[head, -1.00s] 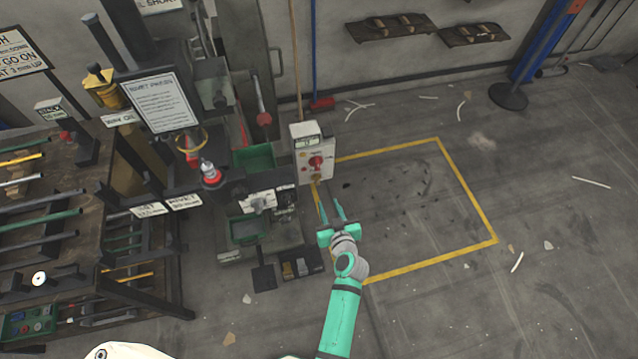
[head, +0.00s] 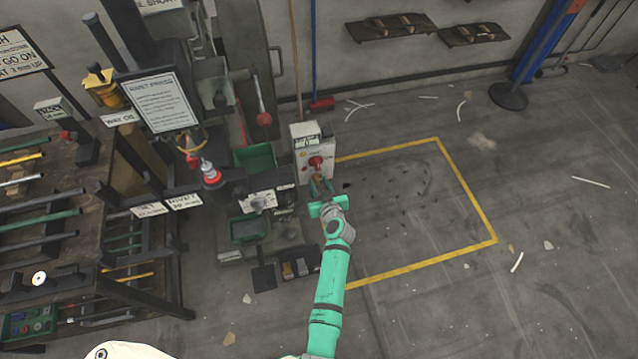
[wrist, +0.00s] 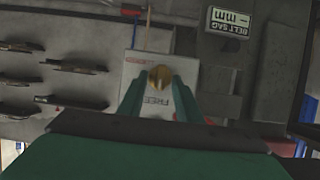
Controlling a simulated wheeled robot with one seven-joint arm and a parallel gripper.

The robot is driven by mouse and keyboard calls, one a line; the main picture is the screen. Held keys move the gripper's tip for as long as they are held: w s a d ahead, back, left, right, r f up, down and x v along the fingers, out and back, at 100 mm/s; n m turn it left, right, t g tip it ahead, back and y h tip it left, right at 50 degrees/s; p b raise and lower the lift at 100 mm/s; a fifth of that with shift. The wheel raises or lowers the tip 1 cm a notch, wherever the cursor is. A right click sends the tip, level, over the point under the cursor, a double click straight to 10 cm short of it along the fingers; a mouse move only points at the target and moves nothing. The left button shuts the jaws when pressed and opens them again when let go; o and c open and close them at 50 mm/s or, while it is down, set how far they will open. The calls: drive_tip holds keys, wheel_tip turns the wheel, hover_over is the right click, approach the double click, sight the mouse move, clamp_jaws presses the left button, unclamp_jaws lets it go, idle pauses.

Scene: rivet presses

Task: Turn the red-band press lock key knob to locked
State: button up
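A pale control box (head: 305,142) stands at the right side of the press, with a red knob (head: 316,162) on its front. In the wrist view, a round brass knob (wrist: 160,77), seemingly the lock key knob, sits on the box's pale face (wrist: 135,68). A label reading FREE (wrist: 157,105) appears upside down near it. My gripper (head: 320,184) is at the lower front of the box. Its two green fingers (wrist: 160,88) are apart, with the brass knob between their tips; contact is unclear. The press has a red band (head: 211,176). The knob's exact setting is unclear.
A rack table (head: 88,205) with several bars stands at left. Green bins (head: 255,157) and a foot pedal (head: 263,278) lie around the press. A blue post (head: 540,45) stands behind.

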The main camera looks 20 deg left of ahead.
drive_tip(key=shift+w+a+f, duration=0.1)
drive_tip(key=shift+w, duration=0.05)
clamp_jaws()
